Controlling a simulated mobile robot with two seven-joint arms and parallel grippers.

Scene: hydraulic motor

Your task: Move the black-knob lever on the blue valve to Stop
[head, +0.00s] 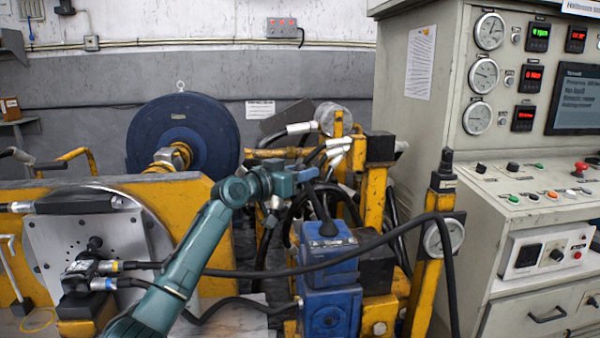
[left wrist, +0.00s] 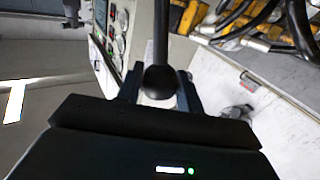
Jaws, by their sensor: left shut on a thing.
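The blue valve (head: 328,268) stands right of centre in the head view. Its dark lever (head: 322,210) rises from the top and leans up to the left. My left gripper (head: 304,177) is at the lever's upper end, shut on its black knob, which is mostly hidden there. In the left wrist view the round black knob (left wrist: 160,82) sits between the two fingers, with the dark rod running away from it. I cannot read any Stop marking on the valve. My right gripper is not in view.
A grey control cabinet (head: 480,225) stands at the right. A large blue disc (head: 182,125) is behind my left arm.

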